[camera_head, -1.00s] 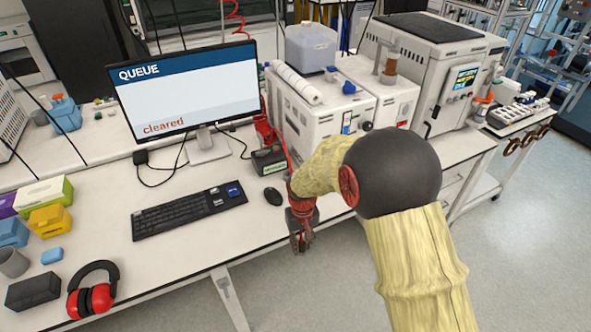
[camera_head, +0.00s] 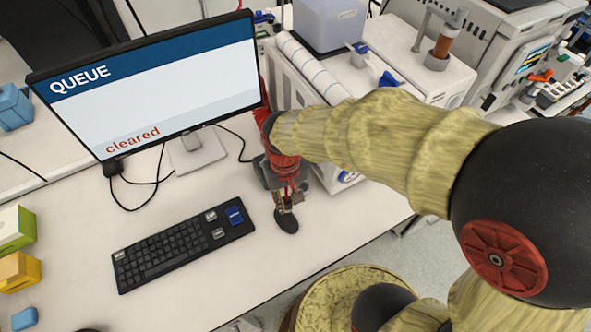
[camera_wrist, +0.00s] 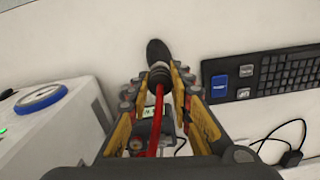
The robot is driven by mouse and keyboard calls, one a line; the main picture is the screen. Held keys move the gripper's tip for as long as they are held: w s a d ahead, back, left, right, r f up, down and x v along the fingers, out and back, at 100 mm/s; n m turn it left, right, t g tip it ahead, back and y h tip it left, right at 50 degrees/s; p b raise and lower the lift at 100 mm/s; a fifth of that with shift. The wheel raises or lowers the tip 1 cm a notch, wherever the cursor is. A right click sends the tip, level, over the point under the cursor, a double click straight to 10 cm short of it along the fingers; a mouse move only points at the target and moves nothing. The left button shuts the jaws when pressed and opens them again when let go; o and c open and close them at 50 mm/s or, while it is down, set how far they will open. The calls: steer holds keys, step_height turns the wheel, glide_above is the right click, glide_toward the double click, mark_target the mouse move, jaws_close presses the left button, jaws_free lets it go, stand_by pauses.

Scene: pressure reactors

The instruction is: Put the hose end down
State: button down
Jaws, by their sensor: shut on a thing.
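My gripper (camera_head: 288,192) is over the white desk, between the keyboard and the white boxy machine. In the wrist view its yellow-sided fingers (camera_wrist: 159,82) are shut on the hose end (camera_wrist: 158,74), a grey ribbed fitting. The red hose (camera_wrist: 157,115) runs back from it between the fingers. The hose end points towards the black mouse (camera_wrist: 157,50); I cannot tell whether it touches the mouse or the desk. In the head view the gripper hides most of the hose end and part of the mouse (camera_head: 287,223).
The keyboard (camera_head: 183,248) lies left of my gripper, and the monitor (camera_head: 150,85) reading "cleared" stands behind it. The white machine (camera_head: 310,85) is close on the right. A small device with a lit display (camera_wrist: 148,112) sits under the gripper. Bare desk (camera_head: 330,225) shows at the front right.

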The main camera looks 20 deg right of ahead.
steer(key=shift+w+d, duration=0.1)
steer(key=shift+w, duration=0.2)
steer(key=w+d+f+b, duration=0.1)
steer(key=w+d+f, duration=0.1)
steer(key=w+f, duration=0.1)
steer(key=w+d+f+b, duration=0.1)
steer(key=w+d+f, duration=0.2)
steer(key=w+d+f+b, duration=0.1)
steer(key=w+d+f, duration=0.1)
steer(key=w, duration=0.2)
steer(key=shift+d+f, duration=0.4)
steer(key=shift+w+d+f, duration=0.25)
steer(key=shift+w+f, duration=0.1)
steer(key=shift+f, duration=0.1)
step_height(320, 180, down, 3)
steer(key=shift+r+b, duration=0.15)
steer(key=shift+b, duration=0.4)
steer(key=shift+f, duration=0.2)
steer(key=shift+f, duration=0.1)
